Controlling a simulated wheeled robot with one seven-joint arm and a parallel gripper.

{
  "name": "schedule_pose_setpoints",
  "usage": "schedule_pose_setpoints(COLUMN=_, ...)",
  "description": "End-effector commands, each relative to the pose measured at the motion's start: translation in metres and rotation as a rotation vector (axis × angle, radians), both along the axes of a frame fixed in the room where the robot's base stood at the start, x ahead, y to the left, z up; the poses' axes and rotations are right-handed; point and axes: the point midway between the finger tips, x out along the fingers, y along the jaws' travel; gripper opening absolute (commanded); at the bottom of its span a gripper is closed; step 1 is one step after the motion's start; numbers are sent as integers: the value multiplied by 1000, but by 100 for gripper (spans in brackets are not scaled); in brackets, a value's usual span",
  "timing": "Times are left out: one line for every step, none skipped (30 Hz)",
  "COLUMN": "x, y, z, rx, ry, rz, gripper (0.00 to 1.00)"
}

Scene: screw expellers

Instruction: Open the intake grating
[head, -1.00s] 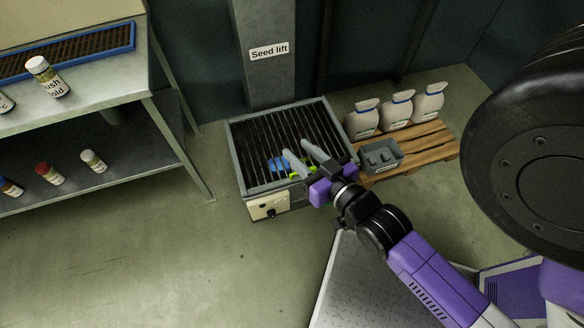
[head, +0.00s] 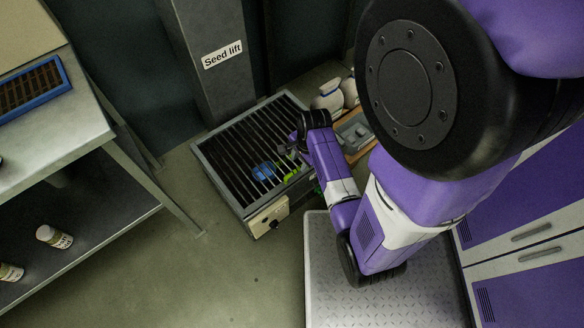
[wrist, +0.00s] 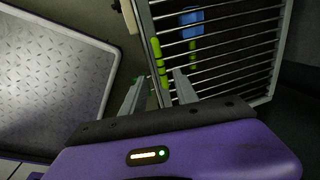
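The intake grating (head: 238,140) lies flat, dark bars in a grey frame, on the intake box at the foot of the Seed lift column. It also shows in the wrist view (wrist: 225,48). A bright green ribbed bar (wrist: 156,55) runs along its near side, and a green piece shows in the head view (head: 290,174). A blue object (head: 264,170) shows among the bars. My gripper (wrist: 159,77) is open, its two grey fingers apart, with the end of the green bar between the fingertips in the picture. Contact cannot be told. My arm mostly hides the gripper in the head view.
A control panel with a dark knob (head: 269,217) is on the box front. A grey bin (head: 355,131) and white sacks (head: 329,96) stand to the right, partly behind my arm. A metal bench (head: 75,128) with bottles stands left. Floor between is clear.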

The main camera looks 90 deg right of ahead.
Motion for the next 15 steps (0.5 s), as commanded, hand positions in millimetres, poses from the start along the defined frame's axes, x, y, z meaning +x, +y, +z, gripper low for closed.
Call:
schedule_pose_setpoints(x=1, y=-1, z=-6, rx=-1, ry=-1, rz=-2, gripper=36)
schedule_pose_setpoints(x=1, y=-2, z=-9, rx=-2, ry=-1, rz=-2, gripper=36)
schedule_pose_setpoints(x=2, y=-2, z=-15, rx=-1, ry=-1, rz=-2, gripper=36)
schedule_pose_setpoints(x=2, y=-3, z=-20, rx=-1, ry=-1, rz=-2, gripper=36)
schedule_pose_setpoints(x=3, y=-4, z=-24, rx=-2, ry=-1, rz=-1, gripper=36)
schedule_pose_setpoints(x=4, y=-5, z=-31, rx=-2, ry=0, rz=0, gripper=36)
schedule_pose_setpoints(x=5, y=-6, z=-36, rx=-2, ry=0, rz=0, gripper=36)
schedule_pose_setpoints(x=5, y=-6, z=-41, rx=-2, ry=-1, rz=1, gripper=36)
schedule_pose_setpoints(x=6, y=-7, z=-46, rx=-3, ry=-1, rz=1, gripper=36)
schedule_pose_setpoints(x=6, y=-8, z=-51, rx=-2, ry=0, rz=1, gripper=36)
schedule_pose_setpoints(x=7, y=-8, z=-55, rx=-2, ry=0, rz=2, gripper=36)
schedule_pose_setpoints(x=7, y=-10, z=-59, rx=-5, ry=-1, rz=2, gripper=36)
schedule_pose_setpoints(x=8, y=-10, z=-62, rx=-5, ry=-1, rz=2, gripper=36)
schedule_pose_setpoints(x=8, y=-11, z=-65, rx=-4, ry=0, rz=2, gripper=36)
schedule_pose_setpoints(x=9, y=-11, z=-68, rx=-5, ry=-1, rz=2, gripper=36)
